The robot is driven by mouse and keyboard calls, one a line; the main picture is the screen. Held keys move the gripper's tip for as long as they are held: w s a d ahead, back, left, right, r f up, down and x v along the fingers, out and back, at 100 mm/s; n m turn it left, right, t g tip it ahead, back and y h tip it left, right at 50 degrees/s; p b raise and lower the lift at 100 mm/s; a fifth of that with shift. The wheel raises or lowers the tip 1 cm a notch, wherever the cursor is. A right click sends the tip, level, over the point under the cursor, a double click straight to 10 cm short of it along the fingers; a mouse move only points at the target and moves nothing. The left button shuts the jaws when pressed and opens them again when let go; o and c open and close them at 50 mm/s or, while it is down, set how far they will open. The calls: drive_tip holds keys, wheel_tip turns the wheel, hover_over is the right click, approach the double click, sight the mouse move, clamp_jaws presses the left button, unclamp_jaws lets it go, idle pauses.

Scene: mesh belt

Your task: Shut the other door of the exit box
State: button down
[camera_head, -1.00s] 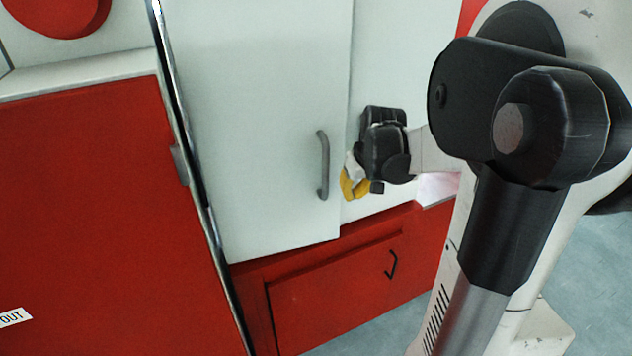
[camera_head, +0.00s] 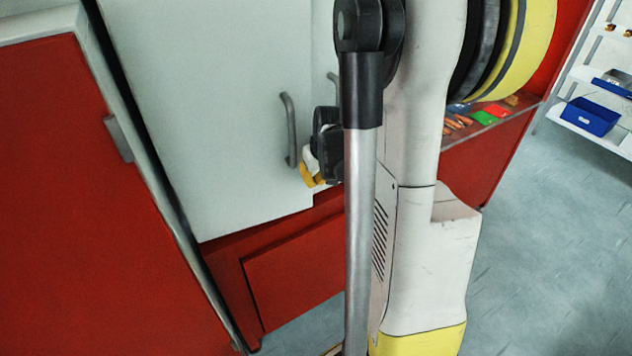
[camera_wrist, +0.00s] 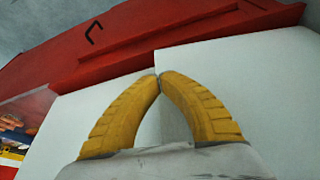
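A white door (camera_head: 215,120) of the exit box, with a grey upright handle (camera_head: 289,130), stands above a red base in the head view. A second handle (camera_head: 332,78) shows partly to its right, mostly behind my arm. My gripper (camera_head: 311,176) is just right of and below the first handle, by that door's lower right edge. In the wrist view my yellow fingers (camera_wrist: 160,77) meet at their tips, empty, over the seam between two white panels, the left one (camera_wrist: 95,115) and the right one (camera_wrist: 250,85). The panel edges are stepped. I cannot tell whether the fingers touch them.
A red panel (camera_head: 60,190) with a metal edge stands at left. The red base (camera_head: 295,270) runs below the doors. A goods shelf (camera_head: 485,120) is right of my arm. Shelving with a blue bin (camera_head: 590,116) stands far right. Grey floor (camera_head: 540,250) is open at lower right.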

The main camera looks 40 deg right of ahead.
drive_tip(key=shift+w+d, duration=0.25)
drive_tip(key=shift+w, duration=0.35)
